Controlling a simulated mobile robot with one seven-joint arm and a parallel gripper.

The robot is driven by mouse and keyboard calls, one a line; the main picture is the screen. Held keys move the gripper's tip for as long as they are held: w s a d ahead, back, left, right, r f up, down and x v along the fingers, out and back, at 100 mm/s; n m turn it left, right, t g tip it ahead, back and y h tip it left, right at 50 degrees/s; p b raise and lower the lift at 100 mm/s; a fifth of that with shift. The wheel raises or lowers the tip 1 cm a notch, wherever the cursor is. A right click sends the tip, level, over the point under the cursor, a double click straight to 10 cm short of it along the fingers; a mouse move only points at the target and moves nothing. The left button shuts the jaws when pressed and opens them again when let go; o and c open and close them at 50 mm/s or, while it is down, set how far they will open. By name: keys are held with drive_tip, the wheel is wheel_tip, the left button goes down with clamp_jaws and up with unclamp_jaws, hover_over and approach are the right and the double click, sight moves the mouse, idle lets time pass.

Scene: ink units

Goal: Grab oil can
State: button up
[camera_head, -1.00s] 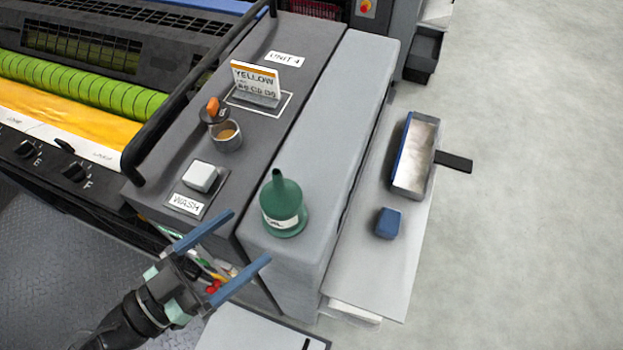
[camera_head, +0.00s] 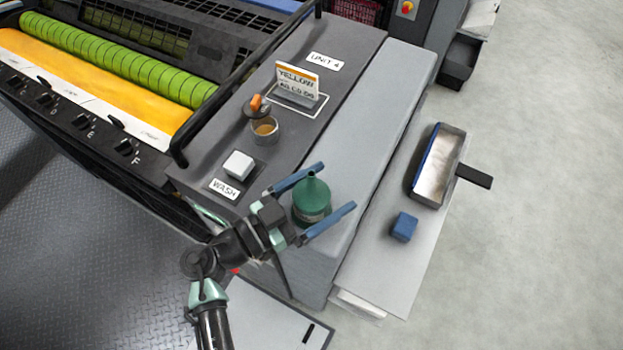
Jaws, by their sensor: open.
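The oil can (camera_head: 311,201) is dark green with a round base, a pale label and a narrow upright spout. It stands upright on the light grey ledge at the right side of the press. My gripper (camera_head: 339,185) is open, with one blue finger on the can's upper left side and the other on its lower right side. The can sits between the fingers. I cannot tell whether either finger touches it. Part of the can's base is hidden by the fingers.
A white block (camera_head: 238,165) by the WASH label, a small cup (camera_head: 265,130) and a YELLOW card (camera_head: 297,80) stand left of the ledge. A blue block (camera_head: 404,227) and a metal tray (camera_head: 441,165) with a dark handle lie on the lower shelf at right.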

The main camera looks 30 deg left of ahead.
drive_tip(key=shift+w, duration=0.1)
drive_tip(key=shift+c, duration=0.2)
clamp_jaws()
idle(0.4)
